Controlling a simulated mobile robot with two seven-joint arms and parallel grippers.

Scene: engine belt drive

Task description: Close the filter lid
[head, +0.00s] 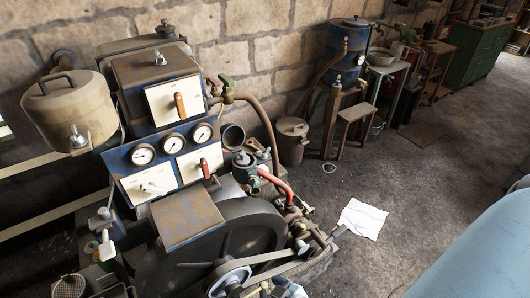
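A drab round canister (75,108) with a dark handle on top and a metal clamp knob (78,137) on its front is at the left of the engine in the head view. It may be the filter housing, but I cannot make out a separate lid or whether it is open. A round mesh piece (69,287) at the bottom left edge is partly cut off, and I cannot tell whether it belongs to the filter. Neither of my grippers can be clearly made out in the head view.
The engine has a blue box (152,82) with levers, several gauges (173,143), a rusty cover plate (185,218) and a large flywheel (245,235). A white sheet (362,218) lies on the floor. A large pale blue surface (480,252) fills the lower right. The floor (440,175) beyond is open.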

